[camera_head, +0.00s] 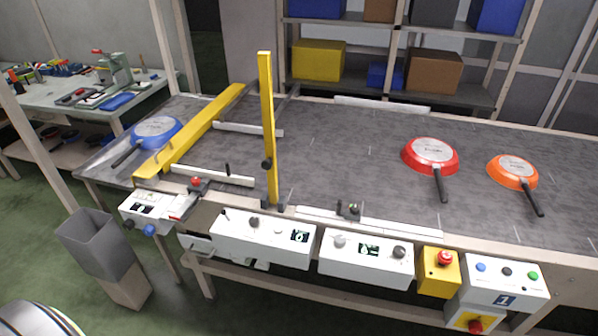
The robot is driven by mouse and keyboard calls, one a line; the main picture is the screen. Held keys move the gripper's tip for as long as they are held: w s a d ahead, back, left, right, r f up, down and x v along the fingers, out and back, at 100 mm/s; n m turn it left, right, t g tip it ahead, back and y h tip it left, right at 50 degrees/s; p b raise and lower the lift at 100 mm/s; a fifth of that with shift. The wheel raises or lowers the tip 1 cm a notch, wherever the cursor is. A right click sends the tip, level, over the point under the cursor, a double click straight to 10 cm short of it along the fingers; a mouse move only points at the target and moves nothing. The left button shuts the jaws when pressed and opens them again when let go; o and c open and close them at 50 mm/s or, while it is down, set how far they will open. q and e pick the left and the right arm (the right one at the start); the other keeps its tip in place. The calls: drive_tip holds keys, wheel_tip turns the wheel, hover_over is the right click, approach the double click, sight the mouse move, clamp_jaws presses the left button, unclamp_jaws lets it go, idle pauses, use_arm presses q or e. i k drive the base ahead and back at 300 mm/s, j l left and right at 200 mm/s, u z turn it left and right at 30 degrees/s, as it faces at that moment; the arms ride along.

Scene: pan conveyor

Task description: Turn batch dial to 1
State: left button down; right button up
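Two white control boxes hang on the front edge of the conveyor table. The left control box (262,250) has a dark knob (254,222), a pale button and a small display (299,237) with a digit that looks like 6. The right control box (365,270) has a grey knob (339,241), a small display (369,250) and a dark knob (399,252). Its display is too small to read surely. I cannot tell which knob is the batch dial, as the labels are not legible. Neither of my grippers is in view.
A yellow post (267,110) stands behind the left box. A yellow emergency-stop box (439,280) and button panel (500,290) are at right. A grey bin (92,245) stands left.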

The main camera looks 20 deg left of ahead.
sight(253, 222)
drive_tip(key=u, duration=1.1)
